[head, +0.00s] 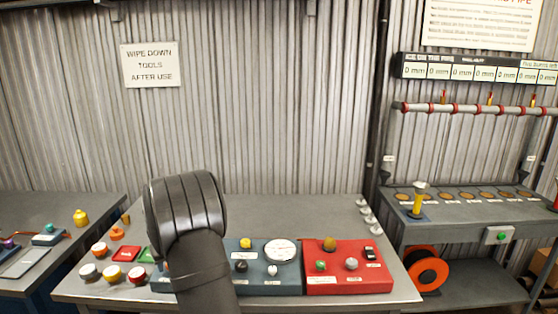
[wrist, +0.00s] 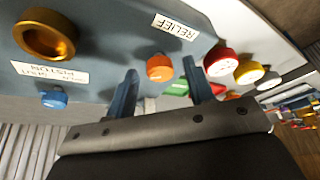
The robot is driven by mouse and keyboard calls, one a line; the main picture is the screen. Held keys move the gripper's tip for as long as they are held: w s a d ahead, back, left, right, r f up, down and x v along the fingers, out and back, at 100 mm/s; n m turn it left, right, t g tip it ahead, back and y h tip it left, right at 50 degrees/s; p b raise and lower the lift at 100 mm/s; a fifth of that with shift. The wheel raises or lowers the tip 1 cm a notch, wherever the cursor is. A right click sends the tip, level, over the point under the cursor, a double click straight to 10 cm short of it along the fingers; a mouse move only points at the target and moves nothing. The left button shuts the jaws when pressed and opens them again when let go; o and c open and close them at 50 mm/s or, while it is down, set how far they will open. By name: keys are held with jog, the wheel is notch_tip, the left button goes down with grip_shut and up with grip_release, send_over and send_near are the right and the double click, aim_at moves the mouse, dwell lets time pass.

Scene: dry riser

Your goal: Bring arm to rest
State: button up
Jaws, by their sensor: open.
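My gripper (wrist: 160,68) shows in the wrist view with its two dark blue fingers apart. A small orange knob (wrist: 159,67) on a blue-grey panel (wrist: 110,45) appears between the fingertips. I cannot tell how close the fingers are to it, but they are not closed on it. In the head view my dark arm rises in front of the workbench (head: 290,205) and bends there; it hides the gripper and part of the panel behind it.
A blue panel with a dial (head: 281,251) and a red panel (head: 348,283) sit right of my arm. Several coloured knobs (head: 113,273) lie left. The wrist view shows a gold ring (wrist: 45,35), a blue knob (wrist: 54,99) and a RELIEF label (wrist: 175,27). A pipe rack (head: 470,108) stands right.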

jog(key=shift+w+d+n+g+y, duration=0.1)
jog(key=shift+n+g+y, duration=0.25)
jog(key=shift+n, duration=0.75)
jog(key=shift+r, duration=0.2)
jog(key=v, duration=0.8)
jog(key=shift+d, duration=0.1)
dwell(0.5)
jog(key=w+a+r+n+g+h, duration=0.25)
jog(key=r+n+h, duration=0.2)
jog(key=r, duration=0.45)
jog(key=shift+y, duration=0.5)
jog(key=f, duration=1.1)
jog(key=a+f, duration=0.1)
jog(key=f, duration=0.5)
jog(key=shift+s, duration=0.1)
jog(key=shift+c, duration=0.2)
jog(key=c, duration=1)
